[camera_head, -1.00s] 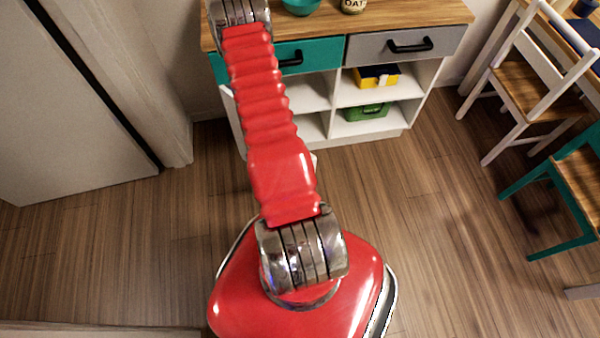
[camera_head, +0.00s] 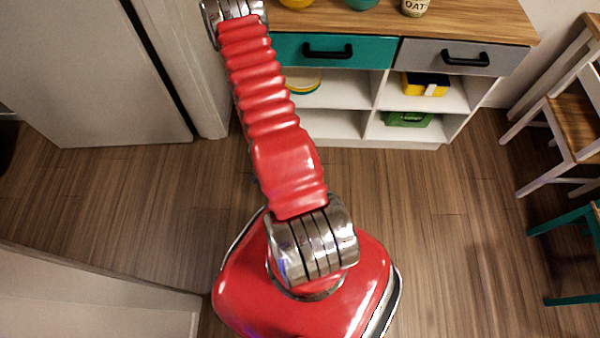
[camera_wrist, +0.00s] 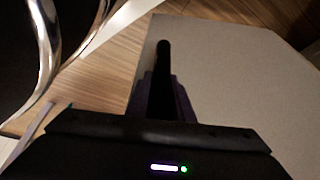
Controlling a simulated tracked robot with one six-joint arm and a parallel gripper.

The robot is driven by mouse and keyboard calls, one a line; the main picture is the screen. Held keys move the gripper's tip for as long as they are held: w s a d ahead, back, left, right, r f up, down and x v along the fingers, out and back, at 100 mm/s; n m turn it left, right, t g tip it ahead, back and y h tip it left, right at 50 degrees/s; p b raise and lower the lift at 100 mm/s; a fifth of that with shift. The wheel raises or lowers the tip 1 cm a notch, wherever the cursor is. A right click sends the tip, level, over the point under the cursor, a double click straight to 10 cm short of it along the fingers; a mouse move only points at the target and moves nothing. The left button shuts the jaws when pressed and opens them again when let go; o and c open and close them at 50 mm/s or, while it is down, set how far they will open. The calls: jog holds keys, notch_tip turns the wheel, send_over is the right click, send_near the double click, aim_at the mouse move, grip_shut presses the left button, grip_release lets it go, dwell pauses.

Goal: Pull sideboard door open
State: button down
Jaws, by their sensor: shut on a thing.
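The sideboard (camera_head: 445,140) stands at the top of the head view, with a wooden top, a teal drawer, a grey drawer and open white shelves. Its left end is behind my arm. In the wrist view a plain grey panel, seemingly the sideboard door (camera_wrist: 235,90), fills the right side. A black bar handle (camera_wrist: 163,55) runs up from between my fingers. My gripper (camera_wrist: 163,100) is shut on this handle. My gripper is hidden in the head view. Wood shows past the panel's edges; I cannot tell how wide the door stands open.
A tall pale panel (camera_head: 90,70) stands left of the sideboard, and a low white surface (camera_head: 90,295) lies at bottom left. A white chair (camera_head: 550,110) and a teal stool (camera_head: 575,235) are on the right. The wooden floor (camera_head: 450,240) between is clear.

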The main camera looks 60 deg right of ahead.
jog(key=c, duration=1.6)
grip_release()
jog(key=shift+s, duration=0.1)
jog(key=shift+o, duration=0.2)
jog(key=v, duration=1.3)
jog(key=shift+a+r, duration=0.15)
jog(key=shift+r, duration=0.15)
jog(key=shift+c, duration=0.4)
